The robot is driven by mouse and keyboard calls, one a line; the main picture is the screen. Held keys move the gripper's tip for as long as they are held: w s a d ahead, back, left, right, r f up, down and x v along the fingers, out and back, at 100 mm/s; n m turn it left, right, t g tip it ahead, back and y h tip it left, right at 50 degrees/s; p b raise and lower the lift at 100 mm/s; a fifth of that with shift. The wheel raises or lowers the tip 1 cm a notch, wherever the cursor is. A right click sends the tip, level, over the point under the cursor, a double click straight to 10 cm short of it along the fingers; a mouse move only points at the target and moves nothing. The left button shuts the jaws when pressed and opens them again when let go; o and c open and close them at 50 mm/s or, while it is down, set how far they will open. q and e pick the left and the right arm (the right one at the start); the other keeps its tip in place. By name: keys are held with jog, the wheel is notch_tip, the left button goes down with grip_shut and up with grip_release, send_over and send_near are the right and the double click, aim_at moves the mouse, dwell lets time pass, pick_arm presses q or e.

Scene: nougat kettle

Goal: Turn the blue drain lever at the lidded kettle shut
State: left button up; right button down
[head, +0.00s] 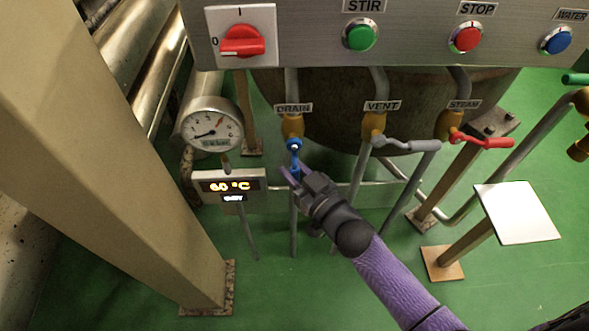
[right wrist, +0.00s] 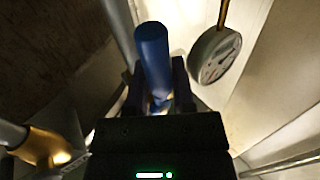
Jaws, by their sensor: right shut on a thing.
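The blue drain lever (head: 294,146) hangs from the brass valve (head: 292,126) under the DRAIN label. The lever points roughly downward, along the pipe. My right gripper (head: 297,178) comes in from the lower right and is shut on the lever's lower part, which it partly hides. In the right wrist view the blue lever (right wrist: 153,60) stands between the two fingers of the gripper (right wrist: 158,92). The kettle (head: 335,100) shows behind the valves, below the control panel; its lid is out of view. My left gripper is not in view.
To the right are the grey vent lever (head: 405,146) and the red steam lever (head: 485,141). A pressure gauge (head: 209,127) and a 60 °C display (head: 229,183) sit left of the drain. The control panel (head: 300,40) overhangs above. A beige post (head: 110,150) stands at left.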

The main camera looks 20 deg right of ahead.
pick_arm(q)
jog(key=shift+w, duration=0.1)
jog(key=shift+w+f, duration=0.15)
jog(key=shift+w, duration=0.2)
pick_arm(e)
jog(key=shift+d+r+p, duration=0.15)
jog(key=shift+r+p, duration=0.05)
jog(key=shift+p, duration=0.45)
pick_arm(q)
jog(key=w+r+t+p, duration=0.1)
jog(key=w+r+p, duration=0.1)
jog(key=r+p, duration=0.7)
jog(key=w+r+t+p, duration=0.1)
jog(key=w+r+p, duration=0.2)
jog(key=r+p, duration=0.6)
pick_arm(e)
jog(key=s+d+r+n+g+h, duration=0.1)
jog(key=d+r+n+g+h, duration=0.4)
jog(key=n+h, duration=0.3)
jog(key=n+g, duration=0.1)
jog(key=n, duration=0.2)
jog(key=shift+s+d+r+h, duration=0.3)
jog(key=shift+s+d+r, duration=0.05)
jog(key=shift+s+r, duration=0.05)
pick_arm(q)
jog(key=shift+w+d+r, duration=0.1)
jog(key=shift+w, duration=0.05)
pick_arm(e)
jog(key=shift+r, duration=0.1)
